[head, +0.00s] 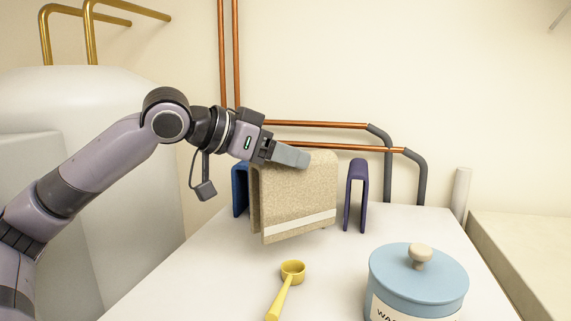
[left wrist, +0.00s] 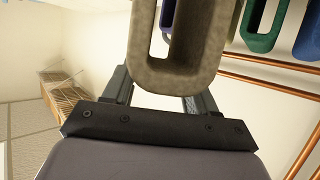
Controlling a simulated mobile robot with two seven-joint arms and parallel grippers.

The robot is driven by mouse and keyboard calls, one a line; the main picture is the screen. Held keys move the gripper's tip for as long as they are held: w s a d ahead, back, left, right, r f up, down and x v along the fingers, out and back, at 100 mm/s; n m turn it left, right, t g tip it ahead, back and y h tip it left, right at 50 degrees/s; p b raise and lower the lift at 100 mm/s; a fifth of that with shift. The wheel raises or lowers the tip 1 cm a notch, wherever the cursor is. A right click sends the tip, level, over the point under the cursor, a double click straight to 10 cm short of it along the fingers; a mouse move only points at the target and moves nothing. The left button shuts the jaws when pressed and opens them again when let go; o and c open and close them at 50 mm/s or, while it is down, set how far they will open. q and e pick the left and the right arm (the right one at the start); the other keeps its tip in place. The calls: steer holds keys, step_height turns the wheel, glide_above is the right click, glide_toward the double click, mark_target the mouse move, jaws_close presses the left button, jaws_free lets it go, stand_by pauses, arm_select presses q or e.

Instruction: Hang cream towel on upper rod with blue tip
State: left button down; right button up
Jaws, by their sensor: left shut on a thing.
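The cream towel (head: 305,198) is folded into an upside-down U with a white stripe near its lower edge. It hangs from my left gripper (head: 292,155), which is shut on its top fold, above the white surface. In the left wrist view the towel (left wrist: 165,80) shows as a beige loop between the fingers (left wrist: 160,95). I cannot make out a rod with a blue tip in either view. My right gripper is out of view.
Blue (head: 239,190) and purple (head: 357,195) folded towels stand beside the cream one; the left wrist view also shows a green one (left wrist: 262,43). Copper pipes (head: 335,146) run behind. A yellow scoop (head: 284,290) and blue lidded canister (head: 418,285) are in front on the white top (head: 205,285).

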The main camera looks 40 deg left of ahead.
arm_select(q)
step_height(320, 180, up, 14)
steer(key=shift+d+f, duration=0.15)
steer(key=shift+f, duration=0.05)
stand_by(0.4)
